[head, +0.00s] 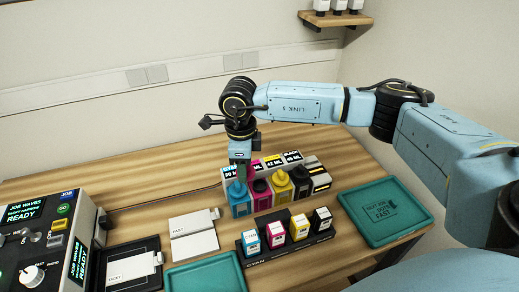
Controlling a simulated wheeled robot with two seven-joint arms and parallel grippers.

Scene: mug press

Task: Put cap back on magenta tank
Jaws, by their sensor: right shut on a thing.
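My right gripper (240,172) points down over the left end of the ink row, close to the top of the cyan bottle (239,200). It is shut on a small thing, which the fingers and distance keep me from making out. The magenta bottle (262,194) stands just right of the cyan one, with yellow (281,189) and black (302,183) bottles further right. Behind them is a tank unit (274,161) with ML labels, its left part partly hidden by the gripper. I cannot make out a loose magenta cap. My left gripper is not in view.
A black rack (290,250) of small colored cartridges stands in front. Teal trays lie at right (384,211) and front (205,272). White plates (193,236) lie left of the bottles. A control box (45,235) stands at far left. The back left of the table is clear.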

